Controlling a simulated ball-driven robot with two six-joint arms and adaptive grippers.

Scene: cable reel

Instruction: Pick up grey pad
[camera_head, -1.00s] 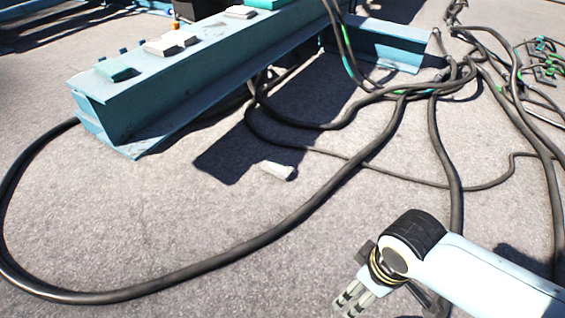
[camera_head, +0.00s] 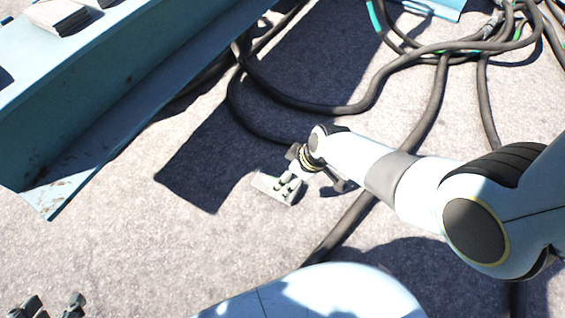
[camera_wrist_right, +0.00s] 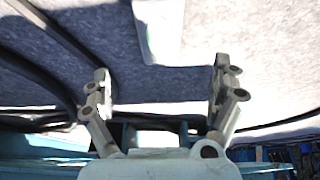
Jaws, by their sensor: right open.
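The grey pad (camera_head: 270,187) is a small, pale, flat block lying on the concrete floor, beside the edge of the beam's shadow. My right gripper (camera_head: 288,187) is at the pad in the head view and covers part of it. In the right wrist view the pad (camera_wrist_right: 160,32) is at the top, cut off by the frame edge. It lines up with the gap between the widely spread, empty fingers of my right gripper (camera_wrist_right: 162,72). My left gripper (camera_head: 52,306) shows only its fingertips at the bottom left of the head view, apart with nothing between them.
A blue steel beam (camera_head: 110,110) runs across the upper left, with grey pads (camera_head: 60,16) on top. Thick black cables (camera_head: 410,58) lie looped behind and right of my right arm. Bare floor (camera_head: 130,245) is open at the lower left.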

